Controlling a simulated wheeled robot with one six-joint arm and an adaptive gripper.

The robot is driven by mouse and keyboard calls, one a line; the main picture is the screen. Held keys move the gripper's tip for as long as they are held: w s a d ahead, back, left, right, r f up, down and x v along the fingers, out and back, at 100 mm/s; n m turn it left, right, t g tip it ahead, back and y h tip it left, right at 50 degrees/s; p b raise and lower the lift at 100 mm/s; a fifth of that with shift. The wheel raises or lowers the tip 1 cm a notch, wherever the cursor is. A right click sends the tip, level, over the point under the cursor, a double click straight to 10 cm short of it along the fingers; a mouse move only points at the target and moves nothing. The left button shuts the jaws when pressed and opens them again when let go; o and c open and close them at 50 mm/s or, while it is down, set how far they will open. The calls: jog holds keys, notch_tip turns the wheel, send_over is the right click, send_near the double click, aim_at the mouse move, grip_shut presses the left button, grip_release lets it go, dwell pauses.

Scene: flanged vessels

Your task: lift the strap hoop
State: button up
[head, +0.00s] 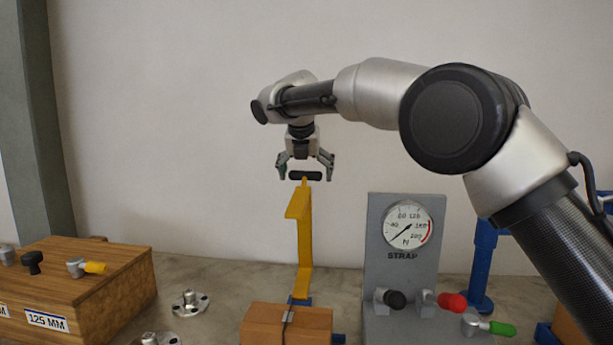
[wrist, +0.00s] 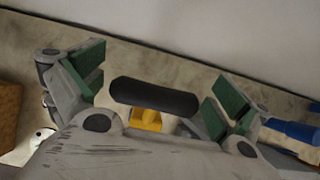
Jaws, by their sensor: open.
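A tall yellow bracket (head: 304,240) with a black bar handle (head: 305,175) across its top stands upright behind a brown block; I take it for the strap hoop. My gripper (head: 306,169) points down at the handle, its jaws open. In the wrist view, the black handle (wrist: 153,97) lies crosswise between the green-padded fingers (wrist: 155,92), with gaps at both ends. A bit of yellow (wrist: 147,119) shows below it. The bracket's foot is partly hidden by the brown block.
A grey panel marked STRAP (head: 374,260) with a gauge (head: 407,224) and coloured knobs stands to the right. A blue post (head: 483,265) is behind it. A wooden box (head: 120,275) with valves is at left. The brown block (head: 262,322) is in front.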

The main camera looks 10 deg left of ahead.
jog(key=v, duration=1.1)
jog(key=shift+d+r, duration=0.1)
jog(key=shift+r, duration=0.05)
jog(key=s+d+m+g, duration=0.1)
jog(key=d+m, duration=0.6)
jog(key=d, duration=0.9)
jog(key=s+d+m, duration=0.2)
jog(key=d+m, duration=0.6)
jog(key=d, duration=0.9)
jog(key=s+d+f+m, duration=0.4)
jog(key=s+d+m, duration=0.3)
jog(key=s+d, duration=0.15)
jog(key=s+d+f+m, duration=0.4)
jog(key=s+d+m, duration=0.2)
jog(key=s+d, duration=0.3)
jog(key=s+d+f+m, duration=0.6)
jog(key=s+f+m, duration=0.3)
jog(key=s+f, duration=0.2)
jog(key=shift+s+d+g+h, duration=0.2)
jog(key=shift+g+h, duration=0.1)
jog(key=shift+g, duration=0.1)
